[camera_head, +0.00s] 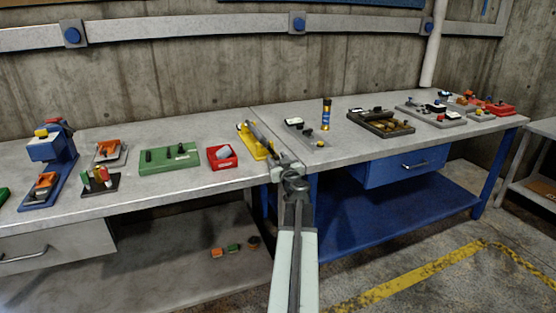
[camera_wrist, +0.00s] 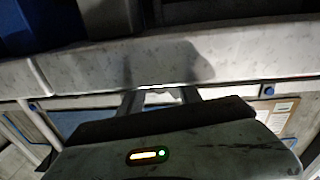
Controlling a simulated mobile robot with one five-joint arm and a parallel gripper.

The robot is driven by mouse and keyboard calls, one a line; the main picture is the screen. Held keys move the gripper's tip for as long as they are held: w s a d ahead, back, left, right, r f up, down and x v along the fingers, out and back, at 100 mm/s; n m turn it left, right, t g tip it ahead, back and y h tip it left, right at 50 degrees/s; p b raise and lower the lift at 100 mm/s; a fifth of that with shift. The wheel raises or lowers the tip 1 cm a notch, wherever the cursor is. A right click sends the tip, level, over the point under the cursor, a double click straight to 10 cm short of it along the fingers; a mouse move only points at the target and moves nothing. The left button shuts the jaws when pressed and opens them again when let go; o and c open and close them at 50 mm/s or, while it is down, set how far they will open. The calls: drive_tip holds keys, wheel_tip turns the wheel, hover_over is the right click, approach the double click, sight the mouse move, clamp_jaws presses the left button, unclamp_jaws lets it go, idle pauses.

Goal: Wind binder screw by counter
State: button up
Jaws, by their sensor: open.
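I cannot make out which item is the binder screw or the counter. A yellow fixture (camera_head: 253,142) stands on the bench just left of the join, partly behind my arm. A green block (camera_head: 168,159) with dark knobs and a small light label lies left of it. A blue stand (camera_head: 50,165) with yellow and orange parts is at the far left. My gripper (camera_wrist: 160,97) shows in the wrist view with its two fingers apart and nothing visible between them. In the head view my arm reaches up to the bench front edge, and its fingertips are not clear.
A red box (camera_head: 222,157) sits close to the left of my arm. A blue and yellow canister (camera_head: 326,115) and a dark tray (camera_head: 381,122) are on the right bench. A blue drawer (camera_head: 403,166) is below it. Bare bench top lies between the fixtures.

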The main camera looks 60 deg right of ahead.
clamp_jaws()
drive_tip(key=shift+w+a+f+m, duration=0.1)
drive_tip(key=shift+a+m, duration=0.1)
drive_tip(key=shift+m, duration=0.5)
drive_tip(key=shift+w+a+f+m, duration=0.1)
drive_tip(key=shift+a+m, duration=0.05)
drive_tip(key=shift+m, duration=0.55)
unclamp_jaws()
drive_tip(key=v, duration=0.7)
drive_tip(key=shift+s+a, duration=0.25)
